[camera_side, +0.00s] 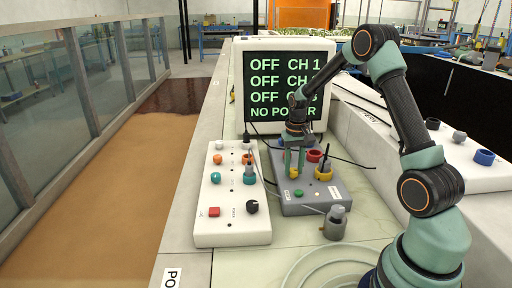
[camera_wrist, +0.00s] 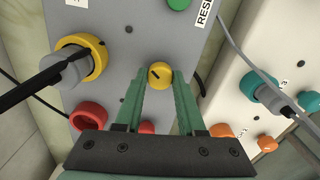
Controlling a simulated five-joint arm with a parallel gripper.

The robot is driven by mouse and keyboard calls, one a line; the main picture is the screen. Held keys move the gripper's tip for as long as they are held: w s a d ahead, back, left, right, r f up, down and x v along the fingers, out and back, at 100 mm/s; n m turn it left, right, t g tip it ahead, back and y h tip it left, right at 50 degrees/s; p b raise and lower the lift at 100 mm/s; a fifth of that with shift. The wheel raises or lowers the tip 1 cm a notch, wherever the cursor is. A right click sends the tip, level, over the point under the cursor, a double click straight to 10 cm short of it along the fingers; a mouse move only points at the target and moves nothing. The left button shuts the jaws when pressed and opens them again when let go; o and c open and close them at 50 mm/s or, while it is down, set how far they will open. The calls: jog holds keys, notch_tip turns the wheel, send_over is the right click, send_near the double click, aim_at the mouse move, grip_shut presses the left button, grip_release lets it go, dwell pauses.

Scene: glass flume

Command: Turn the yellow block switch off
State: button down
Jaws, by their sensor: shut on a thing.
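The yellow block switch (camera_wrist: 159,76) is a small round knob with a dark mark on its top, on the grey box (camera_side: 318,200). In the wrist view my gripper (camera_wrist: 160,77) has one green finger on each side of it, with the tips at its sides. In the side view my gripper (camera_side: 294,172) reaches down onto the grey box from above, and a little yellow (camera_side: 293,175) shows between its fingers. The screen (camera_side: 290,85) reads OFF CH 1, two more OFF lines partly covered by my arm, and NO POWER.
A white box (camera_side: 232,225) with sockets stands to the left. A grey plug (camera_side: 335,222) stands in front.

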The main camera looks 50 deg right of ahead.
aim_at(294, 170)
jog(key=n, duration=0.3)
jog(key=shift+r+n, duration=0.1)
jog(key=shift+n, duration=2)
jog(key=c, duration=0.5)
grip_release()
notch_tip(294, 170, up, 12)
